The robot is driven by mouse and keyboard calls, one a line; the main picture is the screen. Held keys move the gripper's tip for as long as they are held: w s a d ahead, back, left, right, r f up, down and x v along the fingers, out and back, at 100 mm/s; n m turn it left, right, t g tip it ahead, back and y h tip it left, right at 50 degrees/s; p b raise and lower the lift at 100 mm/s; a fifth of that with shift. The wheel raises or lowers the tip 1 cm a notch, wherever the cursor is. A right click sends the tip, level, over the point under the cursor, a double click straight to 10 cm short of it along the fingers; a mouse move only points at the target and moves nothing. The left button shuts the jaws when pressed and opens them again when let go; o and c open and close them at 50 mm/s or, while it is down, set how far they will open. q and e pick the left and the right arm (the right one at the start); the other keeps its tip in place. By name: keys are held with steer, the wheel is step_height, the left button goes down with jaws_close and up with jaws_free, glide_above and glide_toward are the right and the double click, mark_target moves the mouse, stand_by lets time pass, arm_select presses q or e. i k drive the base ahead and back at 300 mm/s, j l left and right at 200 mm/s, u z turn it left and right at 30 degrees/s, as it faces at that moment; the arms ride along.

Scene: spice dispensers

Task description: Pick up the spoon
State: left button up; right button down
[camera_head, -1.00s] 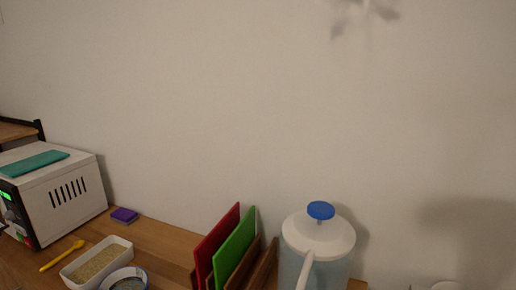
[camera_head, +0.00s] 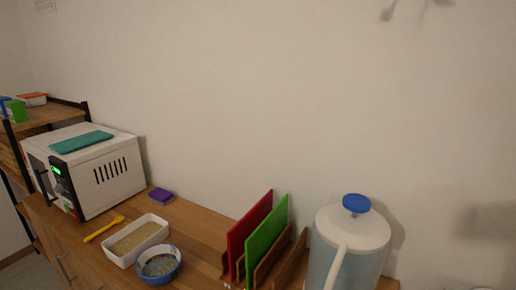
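A yellow spoon (camera_head: 104,229) lies on the wooden counter (camera_head: 196,219), in front of the microwave and left of the white tray. Its round end points up and right, its handle down and left. Neither of my grippers is in view.
A white microwave (camera_head: 118,174) with a teal cloth-like item (camera_head: 81,142) on top stands behind the spoon. A white tray (camera_head: 153,219) of grain, a blue bowl (camera_head: 178,263) and a purple block (camera_head: 160,195) are near. Red (camera_head: 249,227) and green boards (camera_head: 266,240) and a jug (camera_head: 346,262) stand right.

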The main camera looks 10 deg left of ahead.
mark_target(119, 219)
steer(key=u, duration=1.35)
